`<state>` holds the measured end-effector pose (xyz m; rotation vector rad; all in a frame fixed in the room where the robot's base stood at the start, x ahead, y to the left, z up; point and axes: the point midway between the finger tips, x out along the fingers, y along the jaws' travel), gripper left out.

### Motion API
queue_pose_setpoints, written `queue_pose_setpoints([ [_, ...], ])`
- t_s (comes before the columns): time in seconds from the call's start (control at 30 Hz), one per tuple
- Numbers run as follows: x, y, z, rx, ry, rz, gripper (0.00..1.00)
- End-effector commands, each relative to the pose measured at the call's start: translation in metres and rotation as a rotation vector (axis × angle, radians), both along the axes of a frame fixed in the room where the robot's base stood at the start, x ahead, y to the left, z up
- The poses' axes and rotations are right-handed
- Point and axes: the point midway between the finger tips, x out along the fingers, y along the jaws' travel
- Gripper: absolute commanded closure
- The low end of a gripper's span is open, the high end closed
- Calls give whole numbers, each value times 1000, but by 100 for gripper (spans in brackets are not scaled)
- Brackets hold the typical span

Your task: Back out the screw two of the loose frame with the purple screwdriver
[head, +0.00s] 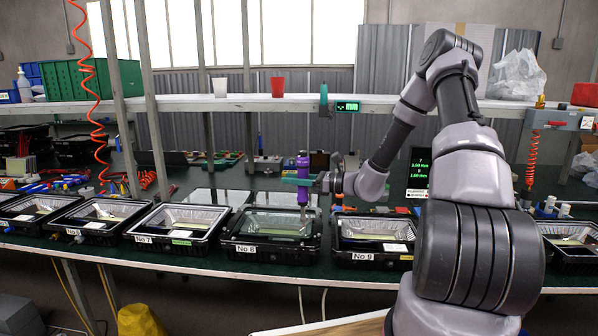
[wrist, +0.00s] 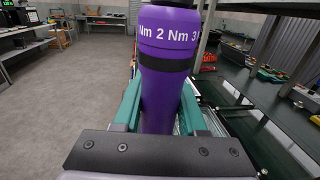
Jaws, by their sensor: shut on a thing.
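My gripper (head: 298,181) is shut on the purple screwdriver (head: 302,164), which stands upright above the housing labelled No 8 (head: 270,250). Its thin shaft reaches down toward the right part of the glass-fronted frame (head: 268,224) on that housing. I cannot tell whether the tip touches a screw; the screws are too small to make out. In the wrist view the purple body (wrist: 166,95) with "Nm 2 Nm 3" markings sits between the teal fingers (wrist: 160,112), and it hides its own tip and the frame below.
Housing No 7 (head: 178,246) stands to the left and No 9 (head: 375,255) to the right, close by. A shelf (head: 230,103) with cups runs above the bench. A display (head: 419,172) with green text stands behind, right of my forearm.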

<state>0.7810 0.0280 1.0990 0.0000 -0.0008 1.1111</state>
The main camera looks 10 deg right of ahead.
Motion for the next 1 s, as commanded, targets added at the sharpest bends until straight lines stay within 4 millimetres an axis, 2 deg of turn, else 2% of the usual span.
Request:
queue_pose_setpoints([
  [0.47,-2,1,-1,3,-1,2,100],
  [0.67,-2,2,-14,4,0,3,100],
  [1.0,-2,1,-48,4,0,2,100],
])
